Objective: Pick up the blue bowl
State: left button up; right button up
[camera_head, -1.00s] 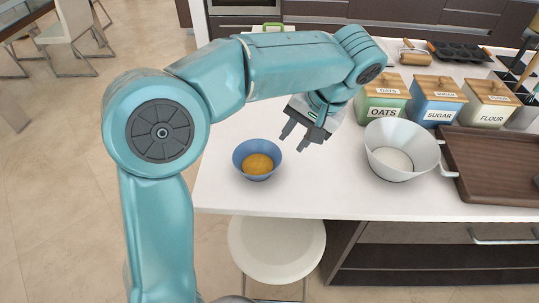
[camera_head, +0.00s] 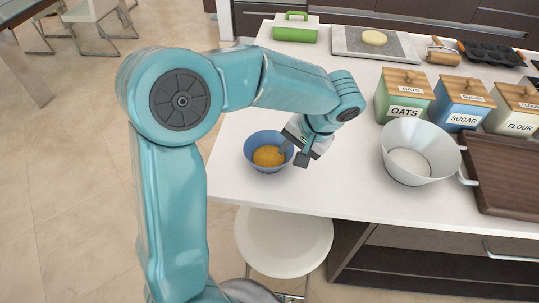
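The blue bowl (camera_head: 252,160) stands upright on the white counter near its left front corner, with orange-yellow contents. My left gripper (camera_head: 294,154) is at the bowl's right rim and points down. One finger reaches over the inside of the bowl and the other is just outside its right wall. A gap shows between the fingers, with the rim between them; I cannot tell whether either finger touches the bowl. My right gripper is not in view.
A white bowl (camera_head: 431,167) with white contents stands to the right, beside a brown wooden tray (camera_head: 505,180). Oats (camera_head: 404,98), sugar (camera_head: 460,104) and flour (camera_head: 514,110) canisters stand behind. A round stool (camera_head: 284,243) is below the counter's front edge. Counter between the bowls is clear.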

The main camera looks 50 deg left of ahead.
pick_arm(q)
jog(key=x, duration=0.4)
jog(key=shift+w+a+f, duration=0.1)
jog(key=shift+w+f, duration=0.05)
jog(key=shift+f, duration=0.2)
grip_shut()
jog(key=shift+r, duration=0.1)
notch_tip(320, 180, up, 20)
jog(key=p, duration=0.1)
jog(key=shift+p, duration=0.35)
